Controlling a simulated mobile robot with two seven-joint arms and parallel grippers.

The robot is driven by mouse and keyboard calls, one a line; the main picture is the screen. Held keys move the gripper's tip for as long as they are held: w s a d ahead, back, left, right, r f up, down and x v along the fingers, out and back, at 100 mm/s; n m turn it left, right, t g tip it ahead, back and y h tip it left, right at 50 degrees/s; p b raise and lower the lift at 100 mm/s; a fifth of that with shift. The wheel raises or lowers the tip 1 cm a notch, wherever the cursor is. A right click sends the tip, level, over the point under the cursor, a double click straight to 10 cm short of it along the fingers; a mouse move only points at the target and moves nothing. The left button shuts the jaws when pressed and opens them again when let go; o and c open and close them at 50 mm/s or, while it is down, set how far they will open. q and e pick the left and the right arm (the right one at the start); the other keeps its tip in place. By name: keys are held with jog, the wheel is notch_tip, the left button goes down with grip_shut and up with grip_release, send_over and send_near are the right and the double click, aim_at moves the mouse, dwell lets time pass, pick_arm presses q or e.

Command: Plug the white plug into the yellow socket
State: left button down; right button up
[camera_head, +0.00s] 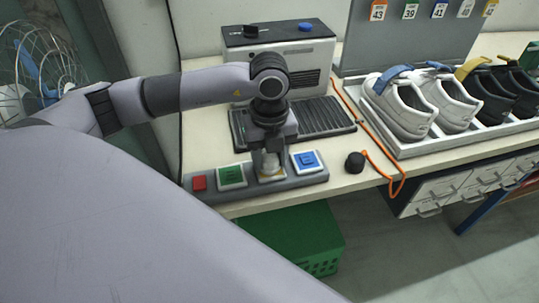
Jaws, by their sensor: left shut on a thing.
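My left gripper (268,166) points down over the middle of a grey socket strip (240,201) at the bench's front edge. It is shut on a small pale thing, likely the white plug (268,171), mostly covered by the fingers. The strip shows a red switch (199,183), a green-framed socket (231,176) to the left and a blue-framed socket (307,161) to the right. The yellow socket cannot be made out; the place between the green and blue ones is covered by the gripper. I cannot tell whether the plug is seated. My right gripper is not in view.
A machine (278,66) and a ribbed black mat (312,118) stand behind the strip. A black knob-like piece (355,162) and an orange cord (392,178) lie to the right. A shoe tray (405,148) holds several shoes. A green crate (300,238) is below the bench.

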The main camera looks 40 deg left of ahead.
pick_arm(q)
jog(key=shift+c, duration=2.3)
grip_release()
jog(key=shift+r+b, duration=0.35)
jog(key=shift+r, duration=3.2)
jog(key=shift+s, duration=0.1)
